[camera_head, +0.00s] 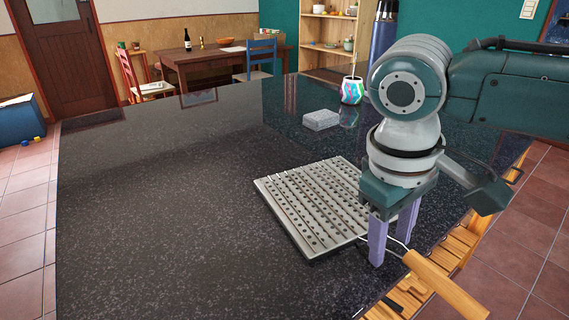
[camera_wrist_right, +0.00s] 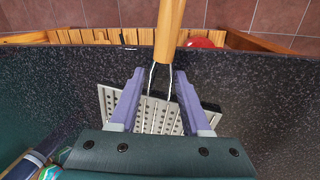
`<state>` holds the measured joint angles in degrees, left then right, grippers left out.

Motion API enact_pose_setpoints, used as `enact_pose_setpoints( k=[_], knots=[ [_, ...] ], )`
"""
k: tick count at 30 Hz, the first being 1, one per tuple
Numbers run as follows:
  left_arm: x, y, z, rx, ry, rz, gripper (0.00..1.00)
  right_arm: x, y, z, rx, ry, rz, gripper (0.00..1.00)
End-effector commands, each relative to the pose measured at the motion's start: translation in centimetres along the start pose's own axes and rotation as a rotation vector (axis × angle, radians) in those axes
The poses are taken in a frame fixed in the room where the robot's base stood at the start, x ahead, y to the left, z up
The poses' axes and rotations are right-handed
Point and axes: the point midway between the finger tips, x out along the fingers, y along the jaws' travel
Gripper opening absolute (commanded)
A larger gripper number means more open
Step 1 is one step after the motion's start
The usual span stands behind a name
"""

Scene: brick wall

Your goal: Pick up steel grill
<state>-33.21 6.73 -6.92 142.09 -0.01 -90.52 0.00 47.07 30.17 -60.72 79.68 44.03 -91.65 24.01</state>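The steel grill (camera_head: 305,205) lies flat on the dark speckled countertop, a square perforated plate with a wire neck and a wooden handle (camera_head: 443,285) that reaches out past the counter's right edge. My right gripper (camera_head: 391,246) is open and points down at the handle side of the plate. In the right wrist view its fingers (camera_wrist_right: 160,76) stand on either side of the wire neck, with a gap on both sides. The handle (camera_wrist_right: 168,30) runs away from the fingers, and part of the plate (camera_wrist_right: 158,116) shows between them. My left gripper is in neither view.
A grey block-like dish (camera_head: 321,120) and a colourful cup (camera_head: 352,90) stand farther back on the countertop (camera_head: 160,220). Wooden slats (camera_head: 455,247) run below the counter's right edge. The left half of the counter is clear.

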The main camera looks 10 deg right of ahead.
Motion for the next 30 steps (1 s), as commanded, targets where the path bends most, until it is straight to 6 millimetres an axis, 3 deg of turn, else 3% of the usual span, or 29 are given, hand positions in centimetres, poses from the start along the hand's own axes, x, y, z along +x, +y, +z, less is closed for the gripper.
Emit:
enact_pose_setpoints(
  k=[2,12,30],
  knots=[
    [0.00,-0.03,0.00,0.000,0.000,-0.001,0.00,-0.02,-0.02,0.00,0.000,0.000,0.000,0.40],
    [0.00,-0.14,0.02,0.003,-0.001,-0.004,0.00,-0.04,-0.02,0.00,0.000,0.000,0.000,0.01],
    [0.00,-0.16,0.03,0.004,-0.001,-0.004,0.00,-0.06,-0.01,0.00,0.000,0.000,0.000,0.00]
  ],
)
